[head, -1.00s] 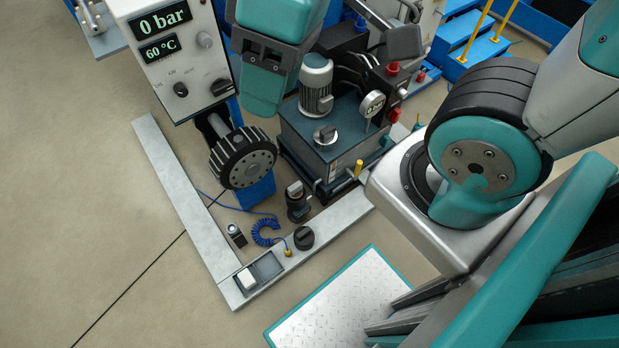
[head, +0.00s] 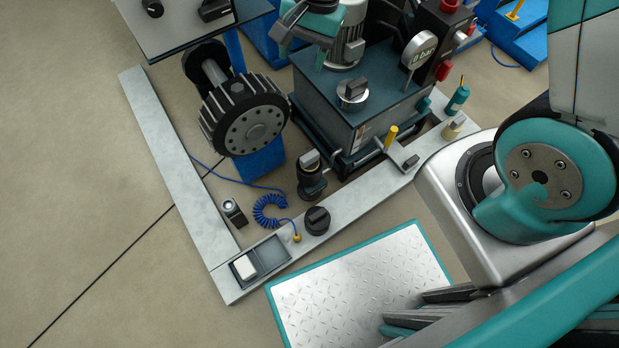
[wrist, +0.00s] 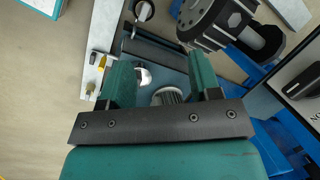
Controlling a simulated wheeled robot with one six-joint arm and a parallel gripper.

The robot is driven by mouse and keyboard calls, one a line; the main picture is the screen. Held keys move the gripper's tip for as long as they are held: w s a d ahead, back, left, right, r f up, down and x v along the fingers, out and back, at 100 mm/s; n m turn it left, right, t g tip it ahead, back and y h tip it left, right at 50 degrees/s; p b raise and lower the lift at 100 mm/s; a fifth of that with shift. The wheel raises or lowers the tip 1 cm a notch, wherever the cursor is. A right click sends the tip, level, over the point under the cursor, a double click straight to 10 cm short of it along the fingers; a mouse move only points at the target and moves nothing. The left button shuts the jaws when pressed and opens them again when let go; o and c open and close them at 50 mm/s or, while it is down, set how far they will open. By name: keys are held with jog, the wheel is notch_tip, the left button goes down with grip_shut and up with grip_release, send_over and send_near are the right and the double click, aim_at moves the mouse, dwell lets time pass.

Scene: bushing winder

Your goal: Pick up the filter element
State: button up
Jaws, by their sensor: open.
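My gripper (wrist: 163,75) is open, with two teal fingers spread and nothing held between them in the wrist view. The gripper also shows at the top of the head view (head: 306,18), above the dark tank (head: 385,85). I cannot tell for certain which part is the filter element. A black-handled silver lid (head: 352,93) sits on the tank. A white block (head: 245,267) lies in a grey tray (head: 272,254) on the front frame corner, well apart from the gripper.
A ribbed black wheel (head: 252,125) stands left of the tank under the control box (head: 185,22). A pressure gauge (head: 419,48) rises at the tank's right. A black knob (head: 317,220) and coiled blue hose (head: 268,212) are near the frame. Open floor (head: 80,150) lies left.

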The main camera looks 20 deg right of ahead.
jog(key=w+d+f+m+b, duration=0.1)
jog(key=f+m+b, duration=0.15)
jog(key=f, duration=0.65)
jog(key=w+d+f+m+h+b, duration=0.1)
jog(key=d+f+m+b, duration=0.15)
jog(key=f, duration=0.65)
jog(key=w+d+f+m+b, duration=0.15)
jog(key=f+b, duration=0.25)
jog(key=f, duration=0.5)
jog(key=m+b, duration=0.1)
jog(key=b, duration=0.3)
send_near(310, 155)
jog(key=f, duration=0.3)
jog(key=a+f, duration=0.1)
jog(key=f, duration=0.1)
jog(key=shift+w, duration=0.2)
jog(key=f+b, duration=0.1)
jog(key=f, duration=0.1)
jog(key=f+b, duration=0.1)
jog(key=f, duration=0.1)
jog(key=f+b, duration=0.2)
jog(key=shift+s+a+f, duration=0.2)
jog(key=shift+a+f, duration=0.05)
jog(key=shift+a, duration=0.1)
jog(key=shift+r, duration=0.1)
grip_shut()
